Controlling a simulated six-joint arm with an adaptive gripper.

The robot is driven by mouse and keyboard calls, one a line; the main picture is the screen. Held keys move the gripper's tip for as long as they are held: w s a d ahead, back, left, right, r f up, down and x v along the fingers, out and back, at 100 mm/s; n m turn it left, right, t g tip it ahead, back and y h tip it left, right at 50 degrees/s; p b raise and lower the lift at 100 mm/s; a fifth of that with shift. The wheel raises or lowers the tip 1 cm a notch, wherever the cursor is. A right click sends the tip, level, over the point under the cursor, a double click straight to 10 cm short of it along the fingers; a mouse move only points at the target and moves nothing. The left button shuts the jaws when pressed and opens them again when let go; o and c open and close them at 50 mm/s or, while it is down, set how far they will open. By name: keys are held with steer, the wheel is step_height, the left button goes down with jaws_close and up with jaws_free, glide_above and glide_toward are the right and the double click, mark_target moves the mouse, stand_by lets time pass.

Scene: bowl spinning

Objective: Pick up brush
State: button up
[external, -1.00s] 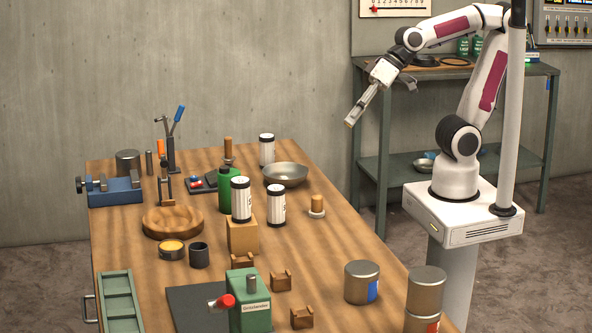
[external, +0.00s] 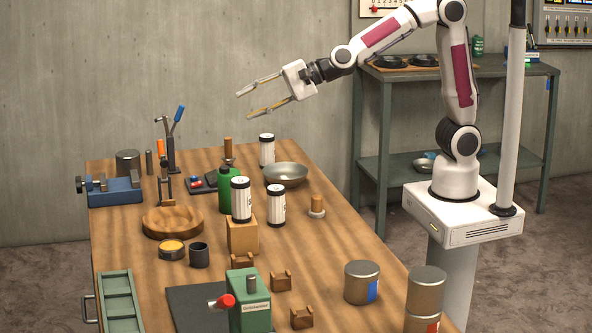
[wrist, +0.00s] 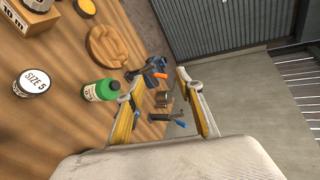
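No object is plainly a brush. A short piece with a wooden top and pale base (external: 317,206) stands on the right side of the wooden table. A taller wooden-handled piece (external: 228,150) stands upright near the back. I cannot tell which of them is the brush. My gripper (external: 243,108) is open and empty, high above the back of the table and pointing left. In the wrist view its two yellow-padded fingers (wrist: 162,84) are wide apart with nothing held between them.
A metal bowl (external: 286,175), green bottle (external: 224,192) and white canisters (external: 276,206) stand close together mid-table. A blue vise (external: 115,190) and tool stand (external: 171,150) are at the back left. Metal cans (external: 361,283) stand at the front right. A shelf (external: 455,120) is behind my arm.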

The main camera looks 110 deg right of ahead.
steer(key=w+d+f+m+g+h, duration=0.1)
steer(key=w+d+f+m+h, duration=0.3)
steer(key=d+m, duration=0.4)
steer(key=w+d+f+m+g+h, duration=0.1)
steer(key=w+d+f+m+h, duration=0.4)
steer(key=d+m, duration=0.25)
steer(key=m+g+h, duration=0.7)
steer(key=m+g, duration=0.1)
steer(key=m, duration=0.7)
glide_toward(228, 143)
steer(key=d, duration=0.1)
steer(key=w+d, duration=0.1)
steer(key=d, duration=0.1)
steer(key=shift+w+d+r, duration=0.15)
steer(key=shift+w+r, duration=0.15)
steer(key=shift+s+d+f+g, duration=0.1)
steer(key=shift+s+f+g, duration=0.15)
steer(key=shift+s+g, duration=0.05)
steer(key=shift+w+d, duration=0.15)
steer(key=shift+d, duration=1.1)
